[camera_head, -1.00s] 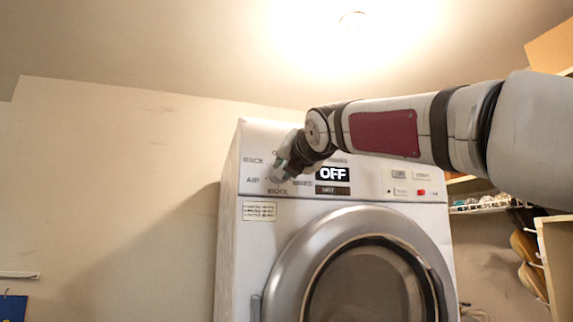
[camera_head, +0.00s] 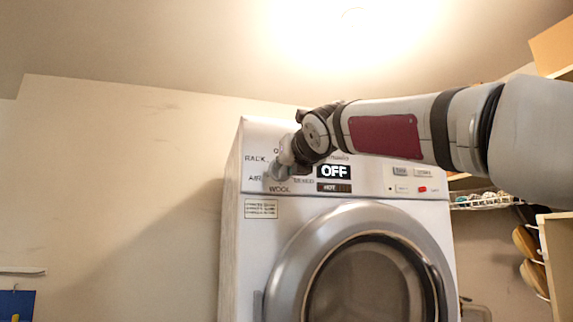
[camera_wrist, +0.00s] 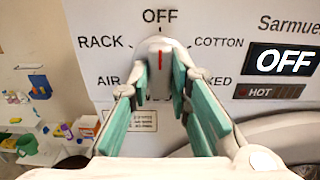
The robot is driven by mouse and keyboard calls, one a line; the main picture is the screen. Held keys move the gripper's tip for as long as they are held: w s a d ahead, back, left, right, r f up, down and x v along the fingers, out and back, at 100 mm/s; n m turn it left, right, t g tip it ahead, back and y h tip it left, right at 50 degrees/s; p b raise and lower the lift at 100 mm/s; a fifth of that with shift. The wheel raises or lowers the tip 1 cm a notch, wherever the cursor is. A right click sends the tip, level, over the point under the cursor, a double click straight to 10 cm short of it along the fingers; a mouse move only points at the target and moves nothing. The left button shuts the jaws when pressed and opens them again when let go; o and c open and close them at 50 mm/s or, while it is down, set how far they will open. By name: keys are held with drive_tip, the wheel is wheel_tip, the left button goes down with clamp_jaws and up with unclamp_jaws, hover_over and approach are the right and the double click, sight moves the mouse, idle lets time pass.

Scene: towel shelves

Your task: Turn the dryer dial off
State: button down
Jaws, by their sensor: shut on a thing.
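The white dryer (camera_head: 235,225) stands ahead with its round door below the control panel. Its dial (camera_wrist: 158,46) is a pale knob with a red mark, ringed by the labels OFF, COTTON, RACK, AIR and a partly hidden one. The red mark points up, towards OFF. My gripper (camera_wrist: 160,88), with green finger pads, is shut on the dial from below in the wrist view. In the head view my gripper (camera_head: 281,172) is at the panel's left side and hides most of the dial. The display (camera_head: 334,172) reads OFF.
A smaller HOT display (camera_head: 334,187) and several buttons (camera_head: 412,180) sit to the right on the panel. Shelves with a wire basket (camera_head: 490,201) stand right of the dryer. Bins and bottles (camera_wrist: 35,145) are at the left in the wrist view.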

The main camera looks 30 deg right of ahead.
drive_tip(key=shift+f, duration=0.15)
drive_tip(key=c, duration=1.5)
unclamp_jaws()
drive_tip(key=v, duration=1.2)
